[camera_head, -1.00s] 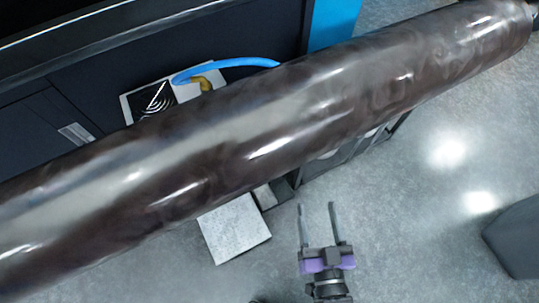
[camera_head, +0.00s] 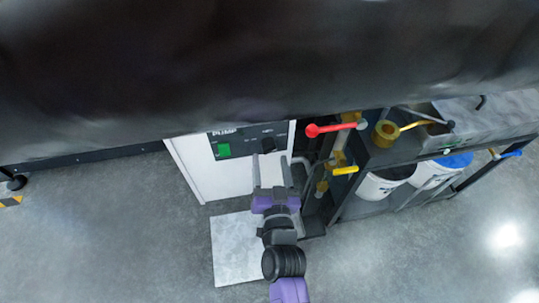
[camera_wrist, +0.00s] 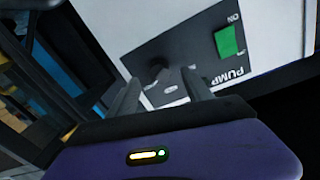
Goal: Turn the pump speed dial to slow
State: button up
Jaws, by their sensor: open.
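The pump cabinet (camera_head: 188,170) is a white box with a dark control panel labelled PUMP. The small dark speed dial (camera_head: 267,144) is on the right part of the panel, and it also shows in the wrist view (camera_wrist: 162,74). Its pointer setting is too small to read. My gripper (camera_head: 270,158) is open, its two fingers pointing at the panel, one to each side of the dial in the picture. In the wrist view the dial appears between the fingertips (camera_wrist: 160,84). I cannot tell whether they touch it. Nothing is held.
A green switch (camera_head: 223,150) is left of the dial. A large dark roll (camera_head: 260,65) hangs over the cabinet top. Right of it are a red-handled valve (camera_head: 335,128), a yellow handle (camera_head: 345,170) and a rack with white buckets (camera_head: 378,186). A pale slab (camera_head: 232,250) lies below.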

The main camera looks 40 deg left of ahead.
aim_at(269, 147)
jog(key=shift+b+x, duration=0.45)
jog(key=shift+x, duration=1.3)
grip_shut()
